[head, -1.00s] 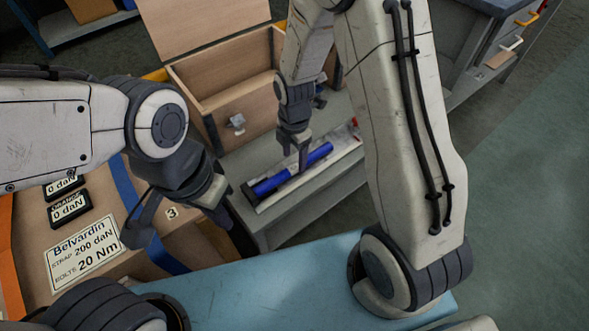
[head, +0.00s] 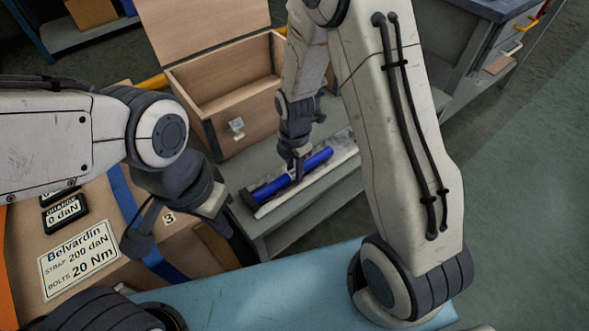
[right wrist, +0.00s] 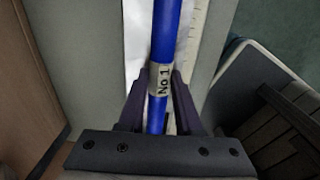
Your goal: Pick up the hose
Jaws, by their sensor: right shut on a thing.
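The blue hose (head: 318,159) lies over a pale strip on the grey bench, in front of an open wooden box. In the right wrist view the hose (right wrist: 166,32) runs straight up the picture and carries a pale label reading "No 1". My right gripper (head: 298,178) is shut on the hose; its fingers (right wrist: 159,95) stand on either side of it near the label. I cannot tell whether the hose touches the bench. My left gripper (head: 180,235) hangs over the wooden crate with the Belvardin sign, away from the hose; its fingers look spread apart and empty.
The wooden box (head: 195,93) stands open behind the hose, with a small latch on its front. The Belvardin crate (head: 110,196) with blue strap is at the left. A light blue surface (head: 270,285) lies in the foreground. Green floor (head: 530,190) is clear at the right.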

